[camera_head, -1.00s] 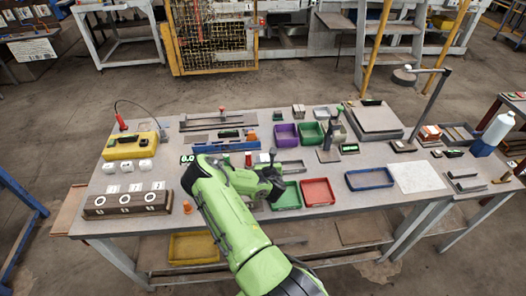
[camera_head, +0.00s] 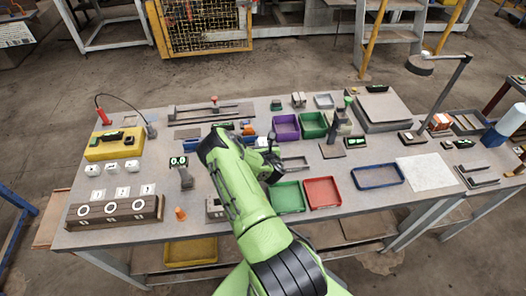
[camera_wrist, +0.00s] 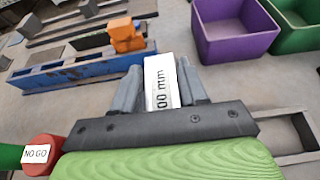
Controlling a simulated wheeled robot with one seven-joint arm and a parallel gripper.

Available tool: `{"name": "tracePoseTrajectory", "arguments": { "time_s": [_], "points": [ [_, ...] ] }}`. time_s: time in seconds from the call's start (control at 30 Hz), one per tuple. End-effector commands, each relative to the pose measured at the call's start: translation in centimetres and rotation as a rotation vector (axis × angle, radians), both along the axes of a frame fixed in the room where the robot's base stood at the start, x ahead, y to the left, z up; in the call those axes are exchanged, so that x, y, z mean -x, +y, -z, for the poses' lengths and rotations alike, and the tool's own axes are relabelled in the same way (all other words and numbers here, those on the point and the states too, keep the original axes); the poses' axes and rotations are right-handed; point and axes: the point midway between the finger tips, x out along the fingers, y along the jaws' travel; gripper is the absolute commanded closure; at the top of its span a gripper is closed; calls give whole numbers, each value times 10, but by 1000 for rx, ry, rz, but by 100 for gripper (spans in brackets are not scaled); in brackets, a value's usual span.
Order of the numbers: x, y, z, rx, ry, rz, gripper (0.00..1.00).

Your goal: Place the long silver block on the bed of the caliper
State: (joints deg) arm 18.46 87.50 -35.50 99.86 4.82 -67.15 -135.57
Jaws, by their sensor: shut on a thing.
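The long silver block (camera_wrist: 162,84) is pale, with black "mm" lettering on its face. My gripper (camera_wrist: 159,67) is shut on it, with a dark grey finger on each side in the wrist view. The block points away from the palm and appears above the table. A blue channel (camera_wrist: 75,74) with an orange piece (camera_wrist: 123,36) lies left of and beyond the fingers. A long grey rail device with a red knob (camera_head: 214,99) stands at the table's back. I cannot tell for certain which is the caliper.
Purple (camera_head: 286,127) and green (camera_head: 313,124) bins stand right of my gripper. A grey open frame (camera_wrist: 296,122) lies close at right. The NO GO gauge (camera_wrist: 38,154) is at left. Green (camera_head: 288,197) and red (camera_head: 322,192) trays are near the front.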

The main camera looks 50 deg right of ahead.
Motion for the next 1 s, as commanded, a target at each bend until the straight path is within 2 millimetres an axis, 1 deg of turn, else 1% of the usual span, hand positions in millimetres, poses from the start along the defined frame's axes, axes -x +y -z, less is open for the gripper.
{"name": "tracePoseTrajectory", "arguments": {
  "time_s": [0.03,0.1,0.2,0.47,0.57,0.6,0.73,0.77,1.0],
  "points": [
    [0,-1,10,-2,-4,3,100],
    [0,-1,23,-1,-3,2,100],
    [0,-1,35,1,-3,1,100],
    [0,-1,35,3,-2,0,100],
    [-1,0,39,3,-2,0,100],
    [0,0,40,0,1,1,54],
    [0,0,39,-1,0,1,35],
    [0,0,39,-1,0,1,32],
    [0,0,38,0,0,1,32]
  ]
}}
